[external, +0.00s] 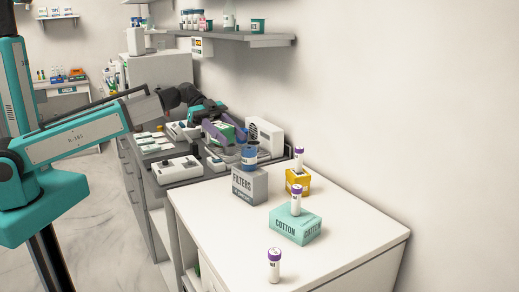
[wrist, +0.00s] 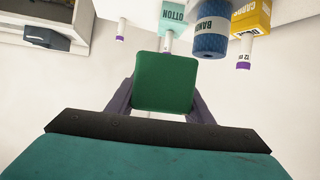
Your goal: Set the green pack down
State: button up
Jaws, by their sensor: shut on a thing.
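The green pack (wrist: 165,82) is a plain green block between the two purple fingers of my gripper (external: 232,138). In the wrist view it fills the space between the fingers and hides the fingertips. In the external view the pack (external: 226,131) is small and partly covered by the fingers. My gripper is shut on it, over or near the grey equipment bench behind the white counter. I cannot tell whether the pack touches anything below.
The white counter (external: 210,219) holds a grey filters box (external: 250,188) with a blue roll (external: 249,157), a teal cotton box (external: 296,229), a yellow box (external: 301,179) and purple-capped vials. White devices (external: 177,168) crowd the grey bench. The counter's front left is clear.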

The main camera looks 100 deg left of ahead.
jog(key=w+a+n+t+y+b, duration=0.1)
jog(key=w+a+n+y, duration=0.2)
jog(key=w+a, duration=0.6)
jog(key=w+a+n+t+y+b, duration=0.1)
jog(key=w+a+n+y, duration=0.3)
jog(key=a, duration=0.9)
notch_tip(320, 180, down, 11)
jog(key=m, duration=0.1)
jog(key=shift+w+a+r, duration=0.15)
jog(key=shift+w+r, duration=0.05)
jog(key=shift+w, duration=0.2)
jog(key=shift+f+p, duration=1)
jog(key=shift+f, duration=2.1)
jog(key=shift+f, duration=0.1)
jog(key=shift+f+p, duration=0.6)
jog(key=shift+f, duration=1.15)
